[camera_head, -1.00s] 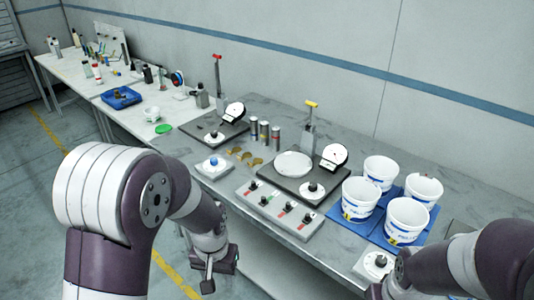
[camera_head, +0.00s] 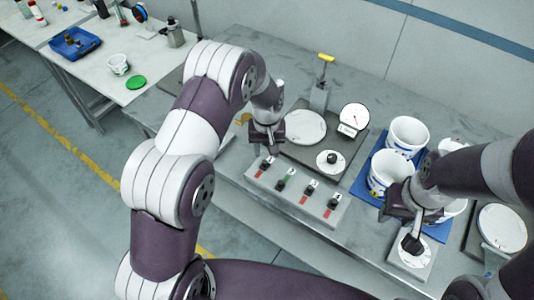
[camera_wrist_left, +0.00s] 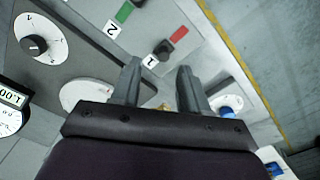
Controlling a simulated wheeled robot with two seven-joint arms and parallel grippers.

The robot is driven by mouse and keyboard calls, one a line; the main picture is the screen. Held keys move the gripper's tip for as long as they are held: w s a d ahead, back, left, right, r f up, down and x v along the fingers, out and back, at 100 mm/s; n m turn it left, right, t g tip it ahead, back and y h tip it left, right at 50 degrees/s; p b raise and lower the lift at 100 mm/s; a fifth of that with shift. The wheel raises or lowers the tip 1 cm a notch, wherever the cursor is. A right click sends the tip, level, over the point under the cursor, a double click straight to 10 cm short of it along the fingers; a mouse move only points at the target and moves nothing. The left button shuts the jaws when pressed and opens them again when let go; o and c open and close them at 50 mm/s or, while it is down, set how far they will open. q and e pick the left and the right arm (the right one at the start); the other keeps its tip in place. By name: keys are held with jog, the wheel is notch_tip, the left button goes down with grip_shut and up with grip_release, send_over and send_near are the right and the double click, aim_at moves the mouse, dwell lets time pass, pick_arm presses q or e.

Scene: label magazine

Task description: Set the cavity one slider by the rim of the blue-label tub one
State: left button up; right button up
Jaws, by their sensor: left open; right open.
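The grey slider panel (camera_head: 290,193) has several black knobs over red or green strips, numbered from 1. The cavity one slider knob (camera_wrist_left: 163,47) is black, between its label 1 and a red strip. My left gripper (camera_head: 265,147) is over that left end of the panel. In the left wrist view its open fingers (camera_wrist_left: 160,75) are just short of the knob, with nothing between them. White tubs with blue labels, one at the front left (camera_head: 388,174), stand on a blue mat (camera_head: 362,185); which is tub one I cannot tell. My right gripper (camera_head: 412,226) is open, partly hiding them.
Behind the panel are a dial plate (camera_head: 331,160), a white disc (camera_head: 304,127) and a gauge (camera_head: 354,117). A yellow-handled post (camera_head: 321,85) rises behind. Another dial plate (camera_head: 408,262) lies beneath my right gripper.

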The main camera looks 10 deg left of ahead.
aim_at(263, 163)
pick_arm(q)
jog(key=f, duration=0.2)
jog(key=f+p, duration=0.1)
jog(key=w+a+f, duration=0.1)
jog(key=f, duration=0.1)
jog(key=shift+f, duration=0.3)
jog(key=shift+s+a+f, duration=0.1)
jog(key=shift+a+f, duration=0.05)
jog(key=shift+f, duration=0.1)
jog(key=shift+s+f, duration=0.1)
jog(key=shift+s, duration=0.1)
jog(key=shift+d, duration=0.25)
jog(key=shift+w+f, duration=0.1)
jog(key=shift+c, duration=0.5)
jog(key=shift+a, duration=0.15)
grip_shut()
jog(key=shift+s+a+p, duration=0.1)
jog(key=shift+s+p, duration=0.15)
jog(key=shift+p, duration=0.05)
jog(key=shift+s+a+p, duration=0.15)
jog(key=shift+s+a, duration=0.05)
jog(key=shift+s, duration=0.35)
jog(key=shift+s+a+p, duration=0.15)
jog(key=shift+s, duration=0.4)
jog(key=shift+s+a, duration=0.15)
jog(key=shift+s, duration=0.2)
pick_arm(e)
jog(key=r, duration=0.1)
jog(key=w+a+r, duration=0.1)
jog(key=shift+r, duration=0.35)
